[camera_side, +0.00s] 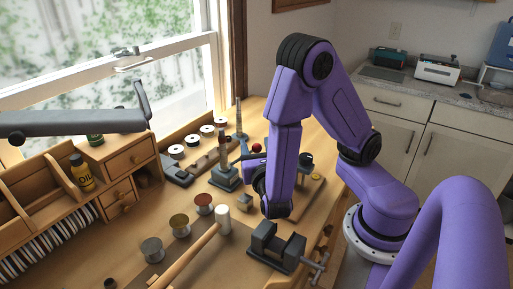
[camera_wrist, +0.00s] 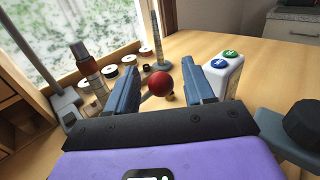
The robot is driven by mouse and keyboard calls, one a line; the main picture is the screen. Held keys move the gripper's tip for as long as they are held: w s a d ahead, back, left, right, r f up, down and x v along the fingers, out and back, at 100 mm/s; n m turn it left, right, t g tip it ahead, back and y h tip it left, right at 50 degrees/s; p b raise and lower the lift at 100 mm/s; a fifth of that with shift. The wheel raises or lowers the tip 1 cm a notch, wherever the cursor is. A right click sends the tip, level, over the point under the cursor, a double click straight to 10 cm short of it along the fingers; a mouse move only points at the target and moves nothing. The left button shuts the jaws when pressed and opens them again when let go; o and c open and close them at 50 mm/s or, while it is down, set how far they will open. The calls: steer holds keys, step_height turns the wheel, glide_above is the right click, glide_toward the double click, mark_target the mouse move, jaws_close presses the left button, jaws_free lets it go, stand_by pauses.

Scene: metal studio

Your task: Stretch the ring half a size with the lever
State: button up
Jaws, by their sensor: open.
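The ring stretcher (camera_side: 224,174) stands on the bench left of my arm in the side view, a grey base with a reddish-brown upright part. It also shows at the upper left of the wrist view (camera_wrist: 92,75). The lever's red ball knob (camera_side: 257,148) is just left of my arm. In the wrist view the red knob (camera_wrist: 160,84) appears between the two fingers of my gripper (camera_wrist: 168,74), with gaps on both sides. My gripper is open and empty. In the side view its fingers are mostly hidden by my arm. I cannot make out the ring.
A tapered grey mandrel (camera_side: 239,118) stands behind the stretcher. A white box (camera_wrist: 222,75) with green and blue buttons is close to the right finger. A mallet (camera_side: 221,219), a vise (camera_side: 275,248) and small tins (camera_side: 179,225) lie nearer the front. White-topped rolls (camera_side: 192,140) line the window side.

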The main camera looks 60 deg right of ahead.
jaws_close()
steer(key=shift+w+r, duration=0.75)
steer(key=shift+w, duration=0.3)
steer(key=shift+a, duration=0.1)
jaws_free()
